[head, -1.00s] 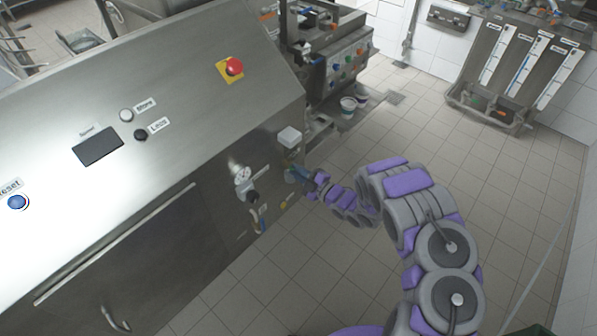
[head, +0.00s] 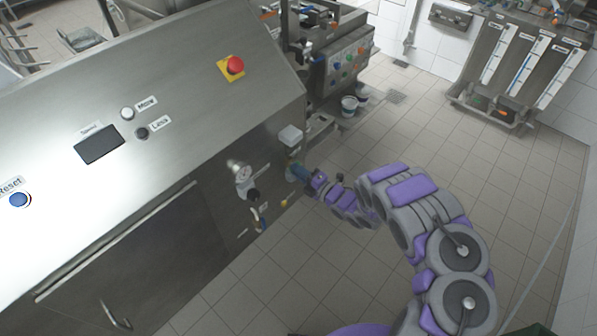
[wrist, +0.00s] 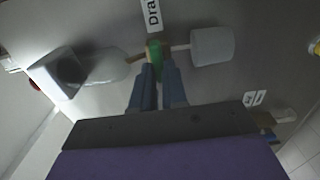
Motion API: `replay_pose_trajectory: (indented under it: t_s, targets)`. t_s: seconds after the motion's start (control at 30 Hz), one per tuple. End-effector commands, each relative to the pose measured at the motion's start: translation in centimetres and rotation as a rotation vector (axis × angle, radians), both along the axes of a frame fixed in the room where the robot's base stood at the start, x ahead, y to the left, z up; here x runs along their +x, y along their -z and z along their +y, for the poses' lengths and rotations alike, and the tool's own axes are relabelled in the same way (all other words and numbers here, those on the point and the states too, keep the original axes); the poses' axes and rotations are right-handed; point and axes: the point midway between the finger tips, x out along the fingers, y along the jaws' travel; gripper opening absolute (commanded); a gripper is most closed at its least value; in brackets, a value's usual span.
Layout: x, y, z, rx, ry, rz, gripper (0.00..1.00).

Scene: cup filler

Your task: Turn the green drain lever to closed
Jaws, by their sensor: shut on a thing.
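The green drain lever (wrist: 154,50) shows in the wrist view, below a white label (wrist: 152,14) reading "Dra", the rest cut off. My gripper (wrist: 158,72) has its two blue fingers closed on the lever, which points toward me between them. In the head view my gripper (head: 297,172) is at the right end of the machine's front panel. The lever is hidden there by the fingers.
In the wrist view a white cylindrical part (wrist: 212,47) is right of the lever and a pale box-shaped part (wrist: 58,72) is left. Tiled floor (head: 330,260) is open at right.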

Motion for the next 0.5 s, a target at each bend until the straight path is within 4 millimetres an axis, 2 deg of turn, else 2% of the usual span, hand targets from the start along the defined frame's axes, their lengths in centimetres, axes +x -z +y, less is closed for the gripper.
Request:
replay_pose_trajectory:
  t_s: [0.03,0.47,0.5]
  targets:
    - [-0.29,0.46,0.1,-0.009,-0.004,0.005,0.0]
    - [-0.37,0.61,0.16,-0.014,-0.007,0.003,0.0]
    - [-0.37,0.61,0.17,-0.014,-0.007,0.003,0.17]
